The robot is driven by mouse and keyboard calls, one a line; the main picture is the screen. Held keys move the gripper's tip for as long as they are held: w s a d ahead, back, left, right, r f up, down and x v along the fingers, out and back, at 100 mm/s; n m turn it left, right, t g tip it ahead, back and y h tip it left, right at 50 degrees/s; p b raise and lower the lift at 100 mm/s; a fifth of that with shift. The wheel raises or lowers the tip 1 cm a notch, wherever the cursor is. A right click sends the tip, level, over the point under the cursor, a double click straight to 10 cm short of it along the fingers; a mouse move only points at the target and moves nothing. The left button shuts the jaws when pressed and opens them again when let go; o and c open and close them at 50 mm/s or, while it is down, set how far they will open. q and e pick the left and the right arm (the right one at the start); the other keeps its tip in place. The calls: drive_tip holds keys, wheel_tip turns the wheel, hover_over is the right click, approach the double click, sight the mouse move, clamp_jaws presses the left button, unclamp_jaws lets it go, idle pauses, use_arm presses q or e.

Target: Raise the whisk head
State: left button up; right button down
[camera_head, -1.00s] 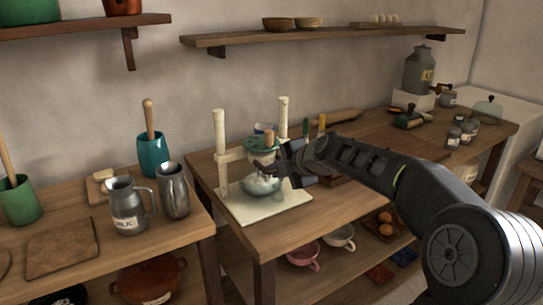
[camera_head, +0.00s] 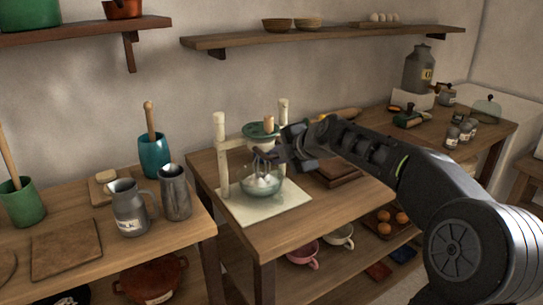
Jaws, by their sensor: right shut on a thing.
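The whisk stand has two cream posts (camera_head: 221,150) on a pale base board (camera_head: 240,212). Its green whisk head (camera_head: 258,130) with a wooden knob sits between the posts, near their upper part. The wire whisk (camera_head: 261,166) hangs below the head, over a glass bowl (camera_head: 260,190) with white contents. I cannot tell whether the whisk tip is clear of the contents. My right gripper (camera_head: 275,153) comes in from the right and is shut on the whisk head at its right side; the fingers partly hide the contact. My left gripper is out of view.
A milk jug (camera_head: 128,208), a metal pitcher (camera_head: 174,193) and a teal crock (camera_head: 154,156) stand on the left table. A wooden board (camera_head: 338,172) lies right of the stand. A wall shelf (camera_head: 340,36) runs above.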

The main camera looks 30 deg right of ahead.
drive_tip(key=shift+r+p, duration=0.65)
drive_tip(key=shift+r, duration=0.8)
drive_tip(key=c, duration=1.3)
unclamp_jaws()
drive_tip(key=shift+b+v, duration=1.1)
drive_tip(key=shift+v, duration=2.4)
